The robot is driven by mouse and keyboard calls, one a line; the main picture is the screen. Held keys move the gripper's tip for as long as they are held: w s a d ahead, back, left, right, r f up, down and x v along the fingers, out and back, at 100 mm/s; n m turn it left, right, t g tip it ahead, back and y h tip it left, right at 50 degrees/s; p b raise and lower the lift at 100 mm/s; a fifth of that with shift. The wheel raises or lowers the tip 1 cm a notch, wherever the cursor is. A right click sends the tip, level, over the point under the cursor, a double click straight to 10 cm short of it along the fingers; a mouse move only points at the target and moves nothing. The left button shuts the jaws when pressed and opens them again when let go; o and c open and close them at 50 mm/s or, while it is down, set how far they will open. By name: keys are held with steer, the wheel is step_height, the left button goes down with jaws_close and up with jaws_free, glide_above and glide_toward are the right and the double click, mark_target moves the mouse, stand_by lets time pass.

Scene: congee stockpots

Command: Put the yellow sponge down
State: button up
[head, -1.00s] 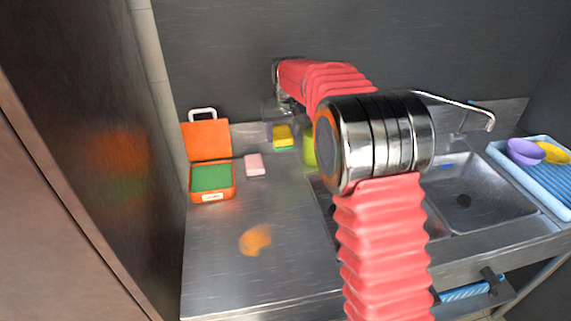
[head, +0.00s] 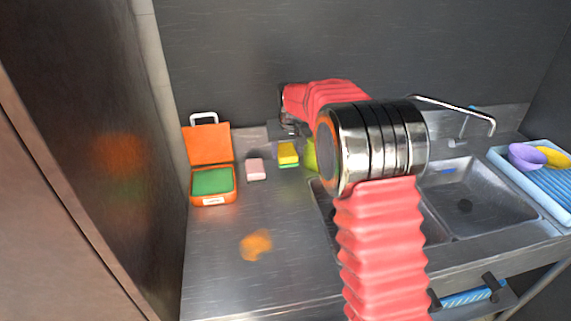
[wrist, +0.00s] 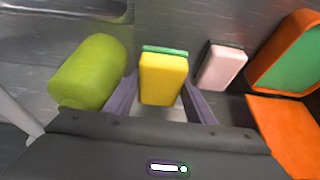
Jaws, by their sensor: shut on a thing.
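The yellow sponge (head: 288,154) has a green layer on one side. In the head view it is low at the back of the steel counter, between a pink sponge and a yellow-green object. In the wrist view the yellow sponge (wrist: 163,80) is between the two purple-grey fingers of my gripper (wrist: 160,97), which is shut on it. The green layer shows along its far edge. I cannot tell whether the sponge touches the counter. My arm hides part of the gripper in the head view.
A pink sponge (head: 255,169) lies left of the yellow one, beside an open orange case (head: 212,198) with green inside. A yellow-green cylinder (wrist: 89,72) stands close on the other side. An orange stain (head: 256,244) marks the open front counter (head: 215,270). Sinks (head: 470,200) are right.

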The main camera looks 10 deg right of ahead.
mark_target(286, 172)
steer(key=shift+f, duration=2.45)
steer(key=shift+f, duration=0.1)
steer(key=o, duration=0.9)
steer(key=shift+o, duration=0.2)
steer(key=v, duration=1.1)
steer(key=shift+s+r, duration=0.25)
steer(key=shift+r, duration=0.3)
